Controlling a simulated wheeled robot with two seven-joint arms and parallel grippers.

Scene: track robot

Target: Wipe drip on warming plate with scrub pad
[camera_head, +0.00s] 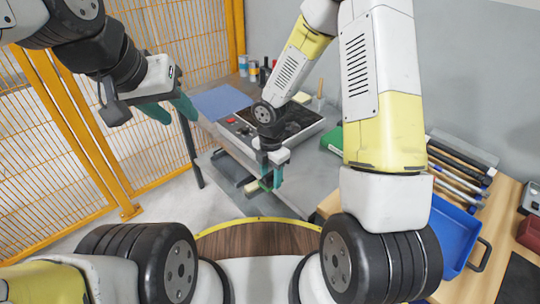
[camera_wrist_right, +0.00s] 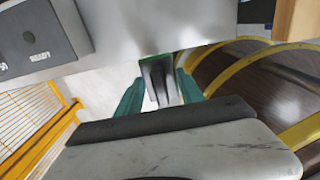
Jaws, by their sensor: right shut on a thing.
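The warming plate (camera_head: 297,128) is a dark flat top in a pale metal frame on the grey counter, with red controls at its left. I cannot make out a drip on it. My right gripper (camera_head: 265,183) points down by the near edge of the counter, in front of the plate. It is shut on a small pale yellow and green piece, seemingly the scrub pad (camera_head: 252,187). In the right wrist view a dark grey part (camera_wrist_right: 158,80) shows between the teal fingers; the pad's face is hidden. My left gripper (camera_head: 170,108) hangs at the left, fingers apart and empty.
A blue mat (camera_head: 222,101) lies left of the plate. Cans and bottles (camera_head: 254,72) stand behind it. A green object (camera_head: 332,139) lies right of it, partly behind my arm. A blue tray (camera_head: 455,235) sits on the wooden bench at right. Orange mesh fence (camera_head: 60,150) stands at left.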

